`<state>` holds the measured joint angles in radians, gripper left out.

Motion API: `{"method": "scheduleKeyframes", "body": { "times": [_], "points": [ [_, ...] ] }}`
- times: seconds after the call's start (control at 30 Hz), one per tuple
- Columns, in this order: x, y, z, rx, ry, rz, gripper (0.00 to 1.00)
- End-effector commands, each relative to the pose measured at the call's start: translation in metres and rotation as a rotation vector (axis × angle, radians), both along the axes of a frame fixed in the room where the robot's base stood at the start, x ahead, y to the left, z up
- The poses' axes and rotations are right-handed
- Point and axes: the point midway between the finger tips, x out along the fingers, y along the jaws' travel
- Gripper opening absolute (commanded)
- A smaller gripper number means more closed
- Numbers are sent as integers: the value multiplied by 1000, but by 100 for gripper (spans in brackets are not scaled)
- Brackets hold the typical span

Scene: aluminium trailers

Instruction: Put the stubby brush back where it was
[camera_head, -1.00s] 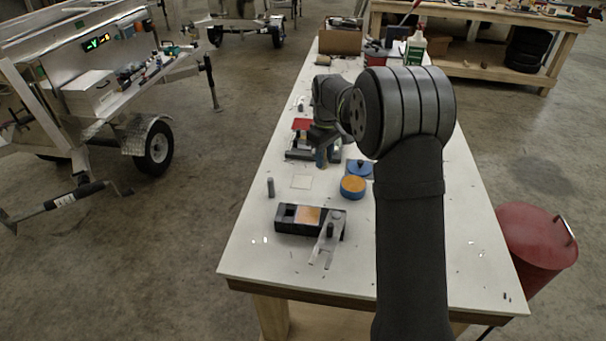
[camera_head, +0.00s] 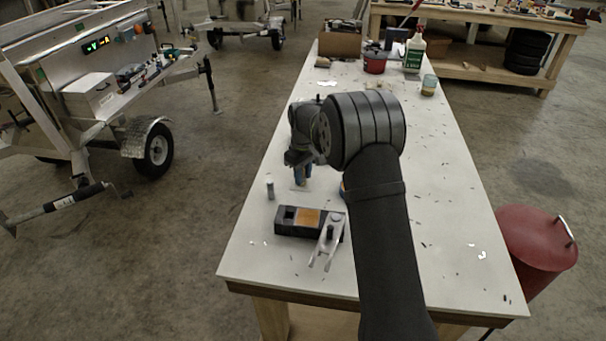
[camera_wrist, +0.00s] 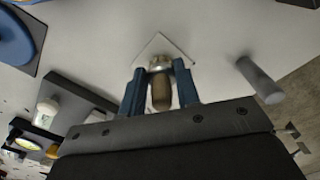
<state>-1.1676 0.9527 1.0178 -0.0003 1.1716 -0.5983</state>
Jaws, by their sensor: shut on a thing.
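My gripper (camera_head: 302,178) has blue fingers and points down over the left side of the white table. In the wrist view my gripper (camera_wrist: 160,88) is shut on the stubby brush (camera_wrist: 160,86), a short piece with a brown end and a pale metal collar. A thin-outlined white square (camera_wrist: 178,44) lies on the table just beyond the brush. In the head view the square (camera_head: 300,188) is mostly covered by the gripper. I cannot tell whether the brush touches the table.
A grey upright cylinder (camera_head: 270,188) stands left of the gripper, also in the wrist view (camera_wrist: 260,80). A red pot (camera_head: 375,62) and bottle (camera_head: 414,52) stand far back.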

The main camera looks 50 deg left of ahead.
Motion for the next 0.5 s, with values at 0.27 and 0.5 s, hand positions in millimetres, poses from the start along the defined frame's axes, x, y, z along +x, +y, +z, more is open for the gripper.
{"method": "scheduleKeyframes", "body": {
  "times": [0.27, 0.5],
  "points": [
    [0, 0, -3, 0, 0, 0, 51],
    [0, 0, -3, 0, 0, 0, 51]
  ]
}}
